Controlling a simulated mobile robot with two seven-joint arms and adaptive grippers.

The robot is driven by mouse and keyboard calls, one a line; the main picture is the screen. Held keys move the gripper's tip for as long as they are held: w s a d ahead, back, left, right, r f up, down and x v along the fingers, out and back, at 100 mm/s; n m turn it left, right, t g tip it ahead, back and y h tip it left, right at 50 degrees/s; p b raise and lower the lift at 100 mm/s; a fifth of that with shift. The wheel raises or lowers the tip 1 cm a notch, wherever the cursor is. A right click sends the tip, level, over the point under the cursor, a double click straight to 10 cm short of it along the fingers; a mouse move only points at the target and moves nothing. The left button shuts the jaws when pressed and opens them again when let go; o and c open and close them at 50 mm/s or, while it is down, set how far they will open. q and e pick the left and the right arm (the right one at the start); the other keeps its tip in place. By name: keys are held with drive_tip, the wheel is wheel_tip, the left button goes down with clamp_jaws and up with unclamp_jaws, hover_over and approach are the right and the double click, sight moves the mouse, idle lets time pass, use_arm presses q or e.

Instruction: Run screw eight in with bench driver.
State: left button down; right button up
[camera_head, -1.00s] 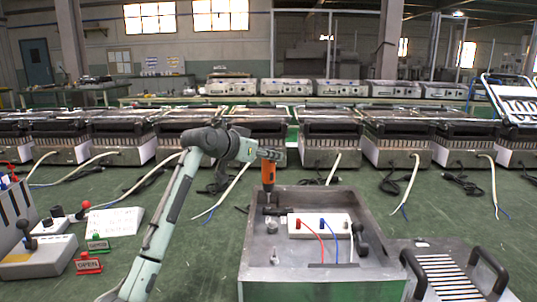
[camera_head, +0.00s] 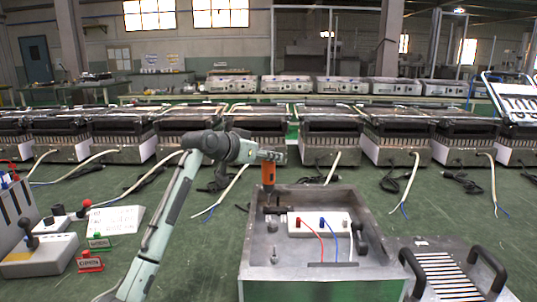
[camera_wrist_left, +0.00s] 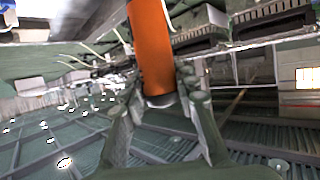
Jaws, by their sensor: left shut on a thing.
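My left gripper (camera_head: 270,157) is shut on an orange bench driver (camera_head: 268,173), which hangs upright with its tip down. In the left wrist view the gripper (camera_wrist_left: 163,100) has its fingers on both sides of the orange driver body (camera_wrist_left: 152,45). The driver is over the back left part of an open grey metal housing (camera_head: 252,245). Its tip is close to a dark fitting (camera_head: 275,210) there; I cannot tell whether it touches a screw. Small posts (camera_head: 274,257) stand on the housing floor. No screw is clearly made out. My right gripper is not in view.
A white terminal block (camera_head: 318,224) with red and blue wires sits in the housing, with a dark clamp (camera_head: 361,236) to its right. A slatted plate with black handles (camera_head: 450,270) lies at right. Control boxes (camera_head: 40,255) and small signs (camera_head: 89,262) stand at left. Several grills line the back.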

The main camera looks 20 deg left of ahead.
use_arm(q)
drive_tip(key=shift+f, duration=0.55)
idle(1.2)
drive_tip(key=shift+r, duration=2.65)
